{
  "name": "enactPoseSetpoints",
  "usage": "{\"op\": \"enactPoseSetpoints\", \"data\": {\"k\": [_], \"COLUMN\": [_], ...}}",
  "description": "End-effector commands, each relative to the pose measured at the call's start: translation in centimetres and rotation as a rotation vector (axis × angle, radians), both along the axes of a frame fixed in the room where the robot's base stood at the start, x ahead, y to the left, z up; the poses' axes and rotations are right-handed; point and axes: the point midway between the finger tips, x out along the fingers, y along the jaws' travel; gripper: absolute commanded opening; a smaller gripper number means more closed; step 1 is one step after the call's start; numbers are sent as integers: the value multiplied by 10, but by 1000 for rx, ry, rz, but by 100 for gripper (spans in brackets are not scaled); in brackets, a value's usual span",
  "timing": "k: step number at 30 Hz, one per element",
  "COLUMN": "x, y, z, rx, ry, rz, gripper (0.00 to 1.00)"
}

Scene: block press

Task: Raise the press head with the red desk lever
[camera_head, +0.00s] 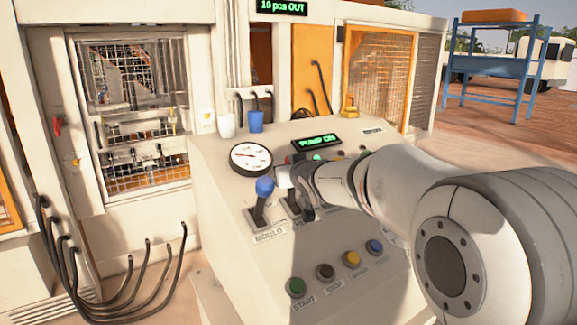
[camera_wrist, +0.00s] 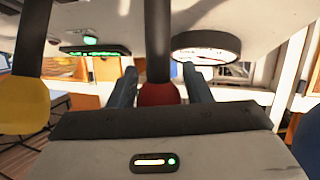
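The red lever's round knob (camera_wrist: 158,94) shows in the wrist view with its dark shaft running to the top of the picture. My gripper (camera_wrist: 160,84) has one finger on each side of this knob, with a narrow gap at least on the right. Its fingers look open around the knob; firm contact does not show. In the head view my gripper (camera_head: 298,186) is at the desk, just right of the blue-knobbed lever (camera_head: 263,190), and it hides the red knob. The press head cannot be made out clearly behind the mesh of the press cabinet (camera_head: 75,150).
A yellow knob (camera_wrist: 24,105) stands left of my gripper in the wrist view; part of a blue one (camera_wrist: 306,145) is at right. The desk (camera_head: 235,250) carries a gauge (camera_head: 251,157), a "PUMP ON" display (camera_head: 317,141) and several buttons. Cups stand along its back edge.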

Motion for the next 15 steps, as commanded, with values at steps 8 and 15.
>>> {"op": "enactPoseSetpoints", "data": {"k": [8,15], "x": [0,-6], "y": [-2,-4], "z": [6,10], "rx": [4,4], "ry": [-10,-14], "rz": [-2,-2], "gripper": [59,59]}}
